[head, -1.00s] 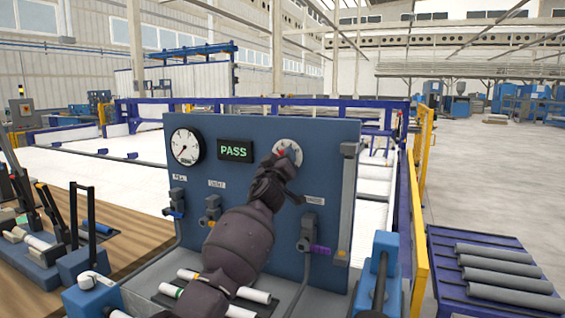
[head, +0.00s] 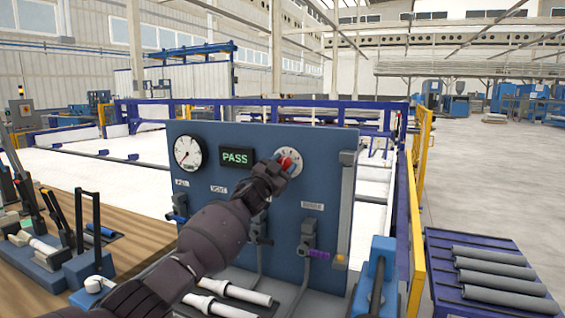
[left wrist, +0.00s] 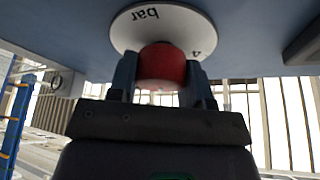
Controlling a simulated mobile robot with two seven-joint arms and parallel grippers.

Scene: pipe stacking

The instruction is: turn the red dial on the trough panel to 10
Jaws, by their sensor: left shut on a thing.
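The red dial (head: 286,162) sits on a white round scale (head: 297,157) at the upper right of the blue trough panel (head: 262,205). My left gripper (head: 282,166) reaches up to it from the lower left in the head view. In the left wrist view the gripper (left wrist: 162,88) has one finger on each side of the red dial (left wrist: 162,64) and is shut on it. The scale behind it shows "bar" and a "4"; the dial's pointer and most other marks are hidden. My right gripper is not in view.
A green "PASS" display (head: 237,156) and a white gauge (head: 188,152) are on the panel's left half. Valves with coloured handles, one purple (head: 319,254), sit lower down. White pipes (head: 236,291) lie in front. Grey pipes (head: 495,273) lie on a rack at right.

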